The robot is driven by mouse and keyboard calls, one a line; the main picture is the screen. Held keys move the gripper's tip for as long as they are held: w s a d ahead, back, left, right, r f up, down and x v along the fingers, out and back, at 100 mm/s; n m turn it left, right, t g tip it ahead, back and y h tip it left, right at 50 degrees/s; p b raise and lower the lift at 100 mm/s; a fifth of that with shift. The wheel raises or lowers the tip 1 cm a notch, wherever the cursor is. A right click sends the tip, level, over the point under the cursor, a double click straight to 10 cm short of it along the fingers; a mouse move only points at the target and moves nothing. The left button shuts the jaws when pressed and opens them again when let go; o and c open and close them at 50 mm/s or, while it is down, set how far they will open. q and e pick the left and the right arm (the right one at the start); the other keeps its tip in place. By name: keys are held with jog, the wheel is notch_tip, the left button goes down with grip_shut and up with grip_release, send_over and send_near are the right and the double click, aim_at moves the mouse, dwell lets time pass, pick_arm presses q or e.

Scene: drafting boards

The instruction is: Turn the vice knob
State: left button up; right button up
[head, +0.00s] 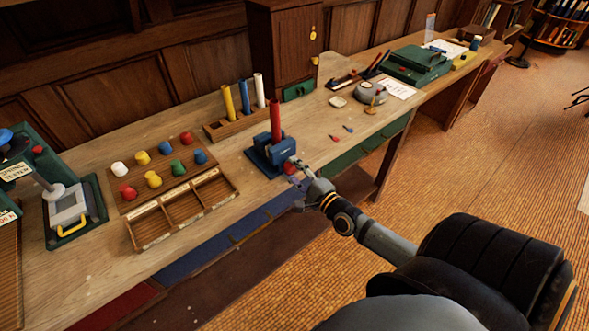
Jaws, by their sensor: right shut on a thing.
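A small blue vice (262,161) stands near the front edge of the long wooden bench. An upright red rod (275,120) stands in its jaws. The vice knob (290,168), a small red part on the vice's front right side, is partly hidden by my gripper. My right gripper (295,174) reaches in from the lower right and is shut on the knob. Its fingers are small in this view. My left gripper is not in view.
Left of the vice are a tray (157,237) with empty compartments and a board of coloured knobs (128,204). A wooden rack (214,132) with coloured rods stands behind it. Small red and blue pieces (348,128) lie to the right. A tall wooden cabinet (290,45) stands behind.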

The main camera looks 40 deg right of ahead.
jog(key=n+p, duration=0.1)
jog(key=n, duration=0.3)
jog(key=shift+n, duration=0.3)
jog(key=n+p, duration=0.1)
jog(key=n, duration=0.2)
jog(key=shift+n, duration=0.4)
jog(key=n+p, duration=0.1)
jog(key=n, duration=0.3)
jog(key=shift+f+p, duration=0.1)
jog(key=shift+p, duration=0.2)
jog(key=n+p, duration=0.1)
jog(key=n, duration=0.3)
jog(key=shift+p, duration=0.35)
jog(key=n+p, duration=0.2)
jog(key=n, duration=0.2)
jog(key=shift+d, duration=0.1)
jog(key=n+p, duration=0.2)
jog(key=n, duration=0.2)
jog(key=n+p, duration=0.2)
jog(key=n, duration=0.2)
jog(key=shift+n, duration=0.3)
jog(key=shift+f+n+p, duration=0.1)
jog(key=shift+n+p, duration=0.4)
jog(key=shift+n, duration=1.3)
